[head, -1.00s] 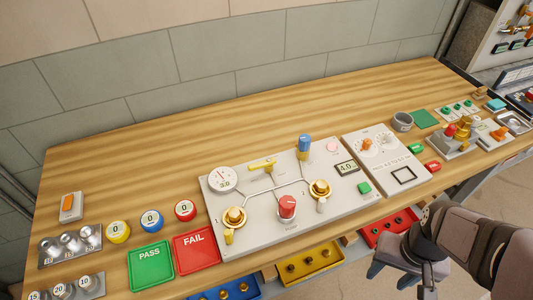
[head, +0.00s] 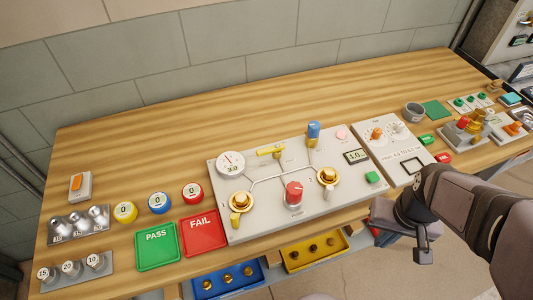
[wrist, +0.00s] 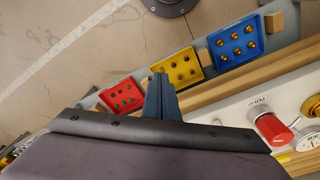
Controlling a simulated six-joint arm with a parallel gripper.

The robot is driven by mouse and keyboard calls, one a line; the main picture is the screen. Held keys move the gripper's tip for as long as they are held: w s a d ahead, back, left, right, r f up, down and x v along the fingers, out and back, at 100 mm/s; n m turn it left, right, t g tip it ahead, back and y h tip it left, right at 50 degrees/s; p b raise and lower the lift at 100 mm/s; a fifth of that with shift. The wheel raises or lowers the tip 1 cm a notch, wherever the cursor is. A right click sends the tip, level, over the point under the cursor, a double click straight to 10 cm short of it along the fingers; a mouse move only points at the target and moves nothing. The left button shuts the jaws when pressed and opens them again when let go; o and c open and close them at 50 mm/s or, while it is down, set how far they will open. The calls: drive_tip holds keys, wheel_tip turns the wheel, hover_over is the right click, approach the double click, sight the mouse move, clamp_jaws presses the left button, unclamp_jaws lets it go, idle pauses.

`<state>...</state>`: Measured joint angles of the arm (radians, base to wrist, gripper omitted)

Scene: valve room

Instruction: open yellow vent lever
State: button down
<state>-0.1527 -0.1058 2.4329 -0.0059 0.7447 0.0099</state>
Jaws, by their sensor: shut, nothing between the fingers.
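The yellow vent lever (head: 270,150) lies roughly crosswise at the top of the grey valve panel (head: 330,205), right of the round gauge (head: 230,164). In the wrist view, a yellow piece (wrist: 283,157) at the lower right edge looks like part of this lever. My gripper (head: 383,212) is in front of the panel's right end, away from the lever. In the wrist view its fingers (wrist: 157,82) are shut and empty, with trays below them.
A red knob (head: 293,195), two gold valves and a blue-handled valve (head: 313,133) stand up from the panel. A dial box (head: 390,150) stands to its right. Blue (head: 228,279) and yellow (head: 313,252) trays sit below the bench edge. The wood behind the panel is clear.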

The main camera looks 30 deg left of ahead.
sight(270, 149)
drive_tip(key=w+a+r+n, duration=0.1)
drive_tip(key=a, duration=0.3)
drive_tip(key=w+a+r+n+t, duration=0.1)
drive_tip(key=w+a+r, duration=0.1)
drive_tip(key=a, duration=0.3)
drive_tip(key=w+a+r+n+y+b, duration=0.1)
drive_tip(key=w+a+r+n, duration=0.1)
drive_tip(key=a, duration=0.3)
drive_tip(key=shift+w+r+t, duration=0.2)
drive_tip(key=shift+w+t, duration=0.05)
drive_tip(key=shift+t, duration=0.05)
drive_tip(key=s+a+r+n+y, duration=0.1)
drive_tip(key=a+r, duration=0.2)
drive_tip(key=a, duration=0.4)
drive_tip(key=s+a+r+n+y, duration=0.1)
drive_tip(key=a+r+n, duration=0.1)
drive_tip(key=a, duration=0.5)
drive_tip(key=shift+a+r+t+b, duration=0.15)
drive_tip(key=shift+r+t+b, duration=0.2)
drive_tip(key=shift+r, duration=0.2)
drive_tip(key=shift+f, duration=0.15)
drive_tip(key=p+x, duration=0.2)
drive_tip(key=x, duration=0.8)
drive_tip(key=shift+w+a+p, duration=0.5)
drive_tip(key=shift+w+a, duration=0.2)
drive_tip(key=shift+a, duration=0.05)
drive_tip(key=shift+w+a+p, duration=0.3)
drive_tip(key=shift+w+a, duration=0.35)
